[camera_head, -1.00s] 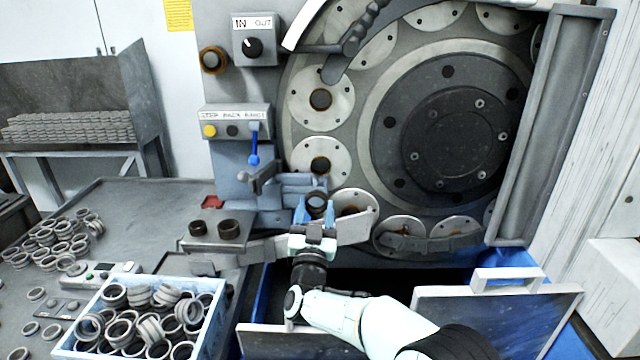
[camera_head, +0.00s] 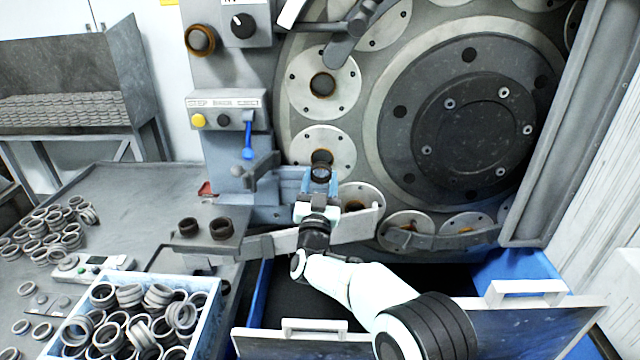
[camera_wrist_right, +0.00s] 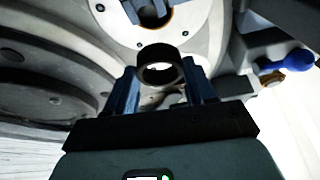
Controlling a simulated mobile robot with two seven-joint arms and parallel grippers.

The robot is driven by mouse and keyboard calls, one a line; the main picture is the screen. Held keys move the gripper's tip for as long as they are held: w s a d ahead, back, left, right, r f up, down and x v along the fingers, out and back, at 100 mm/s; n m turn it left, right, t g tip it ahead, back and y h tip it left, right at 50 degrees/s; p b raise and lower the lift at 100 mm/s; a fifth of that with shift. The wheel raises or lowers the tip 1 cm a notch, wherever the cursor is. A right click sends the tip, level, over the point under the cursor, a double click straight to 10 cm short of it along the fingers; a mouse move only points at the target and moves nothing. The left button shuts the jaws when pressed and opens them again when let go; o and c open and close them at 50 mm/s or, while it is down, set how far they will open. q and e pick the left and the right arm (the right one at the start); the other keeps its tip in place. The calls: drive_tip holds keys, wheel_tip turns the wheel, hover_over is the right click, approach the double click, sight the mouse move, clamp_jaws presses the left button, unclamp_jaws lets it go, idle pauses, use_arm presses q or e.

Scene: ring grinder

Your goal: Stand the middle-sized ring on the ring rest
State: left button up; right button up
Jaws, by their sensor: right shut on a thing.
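My right gripper (camera_head: 320,176) is shut on a dark ring (camera_head: 320,181), in front of the lower pale disc (camera_head: 324,136) of the grinder. In the right wrist view the ring (camera_wrist_right: 178,67) sits between the two blue fingers of my right gripper (camera_wrist_right: 160,82), its opening facing the camera. Whether the ring touches anything else cannot be told. Two dark rings, a left one (camera_head: 188,228) and a right one (camera_head: 222,229), sit on a small grey block (camera_head: 198,249) left of my right gripper. I cannot tell which part is the ring rest. My left gripper is not in view.
A blue-handled lever (camera_head: 248,142) and grey bracket (camera_head: 262,165) are close left of my right gripper. A pale crate (camera_head: 212,318) full of rings stands at the lower left. Loose rings (camera_head: 45,235) lie on the grey table (camera_head: 135,200). A large dark wheel (camera_head: 475,125) fills the right.

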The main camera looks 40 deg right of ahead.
drive_tip(key=w+d+p, duration=0.1)
drive_tip(key=w+d, duration=0.1)
drive_tip(key=shift+w+d+r+p, duration=0.15)
drive_tip(key=shift+w+p, duration=0.25)
drive_tip(key=shift+w+d+p, duration=1.2)
drive_tip(key=shift+w, duration=0.2)
drive_tip(key=shift+f+b, duration=0.65)
drive_tip(key=shift+a+f+b, duration=0.1)
drive_tip(key=shift+f+b, duration=0.1)
drive_tip(key=shift+b, duration=0.35)
idle(1.4)
drive_tip(key=o, duration=0.8)
drive_tip(key=shift+c, duration=0.2)
drive_tip(key=shift+o, duration=0.3)
drive_tip(key=o, duration=0.7)
